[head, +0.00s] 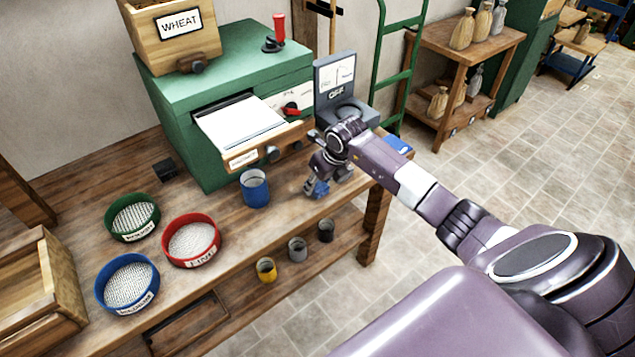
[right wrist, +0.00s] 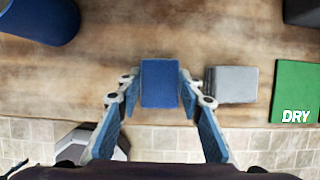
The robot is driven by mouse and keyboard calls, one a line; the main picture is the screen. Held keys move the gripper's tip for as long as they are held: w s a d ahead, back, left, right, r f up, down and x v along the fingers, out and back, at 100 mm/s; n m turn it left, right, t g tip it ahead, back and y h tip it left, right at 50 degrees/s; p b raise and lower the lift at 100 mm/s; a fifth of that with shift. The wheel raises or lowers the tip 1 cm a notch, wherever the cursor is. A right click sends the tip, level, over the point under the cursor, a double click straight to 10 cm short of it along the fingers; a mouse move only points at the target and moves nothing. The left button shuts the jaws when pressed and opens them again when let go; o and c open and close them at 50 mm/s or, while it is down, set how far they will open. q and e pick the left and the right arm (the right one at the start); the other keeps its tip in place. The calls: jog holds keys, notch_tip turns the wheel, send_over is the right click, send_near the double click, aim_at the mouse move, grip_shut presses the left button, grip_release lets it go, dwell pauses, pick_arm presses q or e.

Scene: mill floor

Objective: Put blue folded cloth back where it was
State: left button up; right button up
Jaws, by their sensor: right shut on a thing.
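The blue folded cloth (right wrist: 160,83) shows in the right wrist view as a dark blue rectangle between the two fingers. My right gripper (right wrist: 158,100) is shut on it, over the front part of the wooden bench. In the head view my right gripper (head: 319,188) is low over the bench near its front edge, right of a blue cup (head: 255,189). I cannot tell whether the cloth touches the bench top. My left gripper is not in view.
A grey block (right wrist: 231,84) and a green piece marked DRY (right wrist: 296,92) lie right of the cloth. A flat blue piece (head: 397,144) lies at the bench's right end. Green, red (head: 191,241) and blue sieves stand left. A green mill (head: 235,75) stands behind.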

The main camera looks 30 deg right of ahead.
jog(key=shift+f, duration=0.15)
jog(key=o, duration=1)
jog(key=shift+r, duration=0.3)
jog(key=b+v, duration=0.1)
jog(key=v, duration=1)
jog(key=shift+s+r, duration=0.15)
jog(key=shift+r, duration=0.25)
jog(key=shift+f, duration=0.1)
